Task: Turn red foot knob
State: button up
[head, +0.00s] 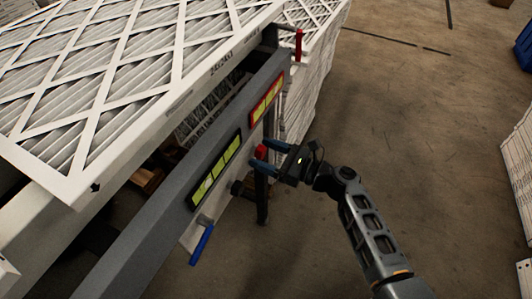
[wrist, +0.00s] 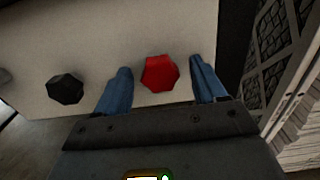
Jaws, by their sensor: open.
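The red foot knob (wrist: 160,73) is a faceted red knob on a pale panel in the wrist view. It also shows in the head view (head: 261,152), small and partly hidden by my gripper. My gripper (head: 267,155) has blue fingers and is open. In the wrist view the fingers of my gripper (wrist: 161,84) stand on either side of the red knob, with a gap visible on each side. Whether the fingertips reach past the knob's face is hard to tell.
A black knob (wrist: 66,89) sits left of the red one. A grey beam (head: 160,205) carries yellow-green panels (head: 215,172), with a blue handle (head: 201,245) below. A red handle (head: 299,44) stands at the far end. White boxed filters (head: 120,65) lie above. Open floor (head: 400,110) lies right.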

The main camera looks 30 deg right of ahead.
jog(key=c, duration=1.1)
jog(key=shift+o, duration=0.2)
jog(key=shift+f+n+b, duration=0.1)
jog(key=shift+n+b, duration=0.2)
jog(key=n+b, duration=0.3)
jog(key=shift+f+n, duration=0.1)
jog(key=shift+n, duration=0.3)
jog(key=n+b, duration=0.4)
jog(key=n, duration=0.1)
jog(key=n+b, duration=0.6)
jog(key=shift+f+n, duration=0.1)
jog(key=shift+n, duration=0.2)
jog(key=shift+n+b, duration=1.75)
jog(key=shift+n, duration=0.15)
jog(key=shift+r, duration=0.2)
